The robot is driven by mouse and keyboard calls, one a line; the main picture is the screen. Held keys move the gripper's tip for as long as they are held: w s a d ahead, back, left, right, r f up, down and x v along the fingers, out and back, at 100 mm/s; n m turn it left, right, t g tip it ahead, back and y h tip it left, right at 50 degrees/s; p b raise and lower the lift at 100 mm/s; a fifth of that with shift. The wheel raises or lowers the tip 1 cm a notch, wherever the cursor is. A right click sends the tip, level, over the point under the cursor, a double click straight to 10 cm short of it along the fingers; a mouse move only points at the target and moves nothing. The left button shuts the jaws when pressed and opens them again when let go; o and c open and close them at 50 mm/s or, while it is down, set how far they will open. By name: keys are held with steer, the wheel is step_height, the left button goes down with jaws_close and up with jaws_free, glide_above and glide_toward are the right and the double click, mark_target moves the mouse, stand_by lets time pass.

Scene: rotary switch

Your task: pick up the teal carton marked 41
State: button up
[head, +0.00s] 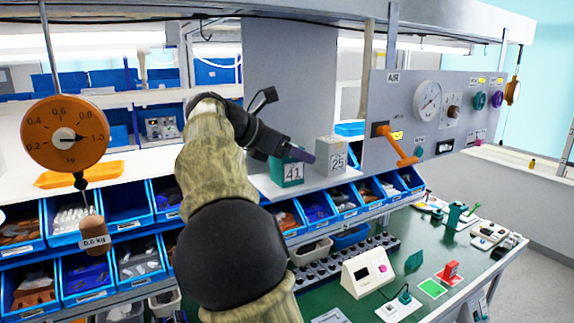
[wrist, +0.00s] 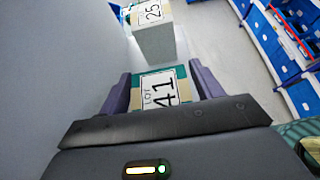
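The teal carton (head: 291,172) marked 41 stands upright on the grey shelf in the head view, with a white label on its front. In the wrist view the carton (wrist: 162,90) lies between the two purple fingers of my gripper (wrist: 158,74). One finger is on each side, very close to its sides. I cannot tell whether either finger touches it. In the head view my gripper (head: 290,151) reaches the carton's top from the left, and one purple fingertip shows at its right side.
A grey carton (head: 331,158) marked 25 stands just right of the teal one, also in the wrist view (wrist: 152,35). A gauge panel with an orange lever (head: 398,145) is further right. Blue bins (head: 127,204) line the shelf below. An orange scale (head: 65,133) hangs left.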

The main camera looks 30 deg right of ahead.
steer(key=c, duration=0.8)
steer(key=shift+s+r+b, duration=0.1)
steer(key=shift+r+b, duration=0.05)
steer(key=shift+b, duration=0.15)
steer(key=shift+s+r, duration=0.1)
steer(key=shift+r, duration=0.05)
step_height(320, 180, up, 6)
steer(key=shift+f+p, duration=0.1)
steer(key=shift+p, duration=0.3)
steer(key=s+b, duration=0.3)
steer(key=s, duration=0.3)
steer(key=s+b, duration=0.4)
steer(key=s, duration=0.3)
steer(key=s+b, duration=0.4)
steer(key=s, duration=0.2)
steer(key=shift+s+d+r, duration=0.3)
steer(key=shift+s, duration=0.05)
